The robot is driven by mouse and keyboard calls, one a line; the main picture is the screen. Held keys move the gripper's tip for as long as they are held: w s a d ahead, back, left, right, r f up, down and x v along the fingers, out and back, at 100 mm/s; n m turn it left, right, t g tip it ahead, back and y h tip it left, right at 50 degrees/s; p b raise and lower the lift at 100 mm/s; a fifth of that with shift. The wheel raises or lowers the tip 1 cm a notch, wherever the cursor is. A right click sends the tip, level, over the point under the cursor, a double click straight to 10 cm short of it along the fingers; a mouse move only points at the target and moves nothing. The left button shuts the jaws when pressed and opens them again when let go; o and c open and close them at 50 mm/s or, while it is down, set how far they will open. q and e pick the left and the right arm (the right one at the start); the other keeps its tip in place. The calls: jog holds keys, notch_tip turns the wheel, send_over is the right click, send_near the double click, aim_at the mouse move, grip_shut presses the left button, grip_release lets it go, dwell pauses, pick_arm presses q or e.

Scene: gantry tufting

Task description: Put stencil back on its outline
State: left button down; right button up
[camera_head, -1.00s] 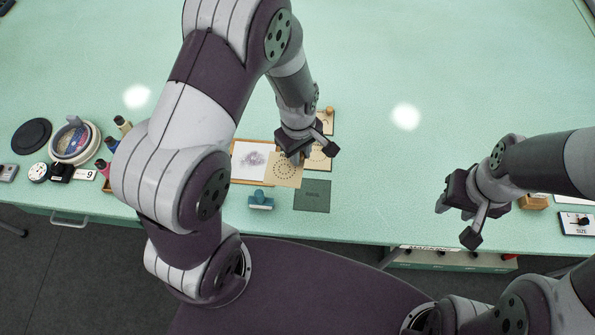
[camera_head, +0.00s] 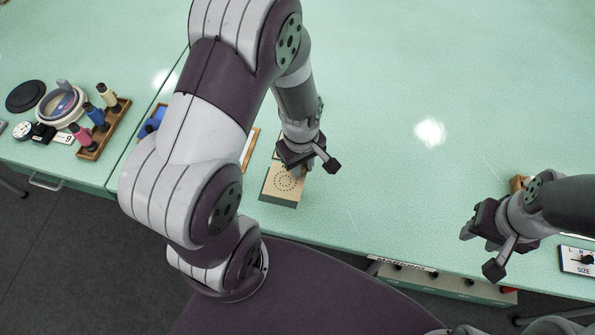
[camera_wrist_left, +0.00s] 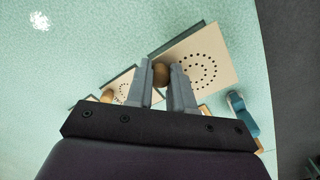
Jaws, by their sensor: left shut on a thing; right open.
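My left gripper (camera_head: 299,169) is shut on the wooden knob (camera_wrist_left: 160,74) of a tan square stencil (camera_head: 281,187) with a ring of dark holes. The stencil (camera_wrist_left: 210,58) also shows in the left wrist view. A dark grey-green strip (camera_wrist_left: 184,37) shows along one edge of it, probably the outline square, with the rest covered. I cannot tell whether the stencil touches the surface. A second, dotted stencil (camera_wrist_left: 121,86) lies beside it in the wrist view. My right gripper (camera_head: 481,251) is open and empty at the right.
A blue stamp (camera_wrist_left: 239,118) is near the stencil in the wrist view. A SIZE card (camera_head: 580,261) lies at the right. The back of the table is clear.

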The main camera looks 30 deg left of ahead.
pick_arm(q)
jog(key=shift+w+a+f, duration=0.2)
jog(key=shift+a+f, duration=0.15)
jog(key=shift+a, duration=0.15)
jog(key=shift+a+f, duration=0.2)
jog(key=shift+f, duration=1.9)
jog(key=c, duration=1)
grip_release()
notch_tip(320, 180, up, 12)
notch_tip(320, 180, up, 4)
jog(key=r+m+t, duration=0.1)
jog(key=m, duration=1.1)
send_over(298, 188)
jog(key=shift+f+p, duration=0.25)
jog(key=shift+p, duration=0.05)
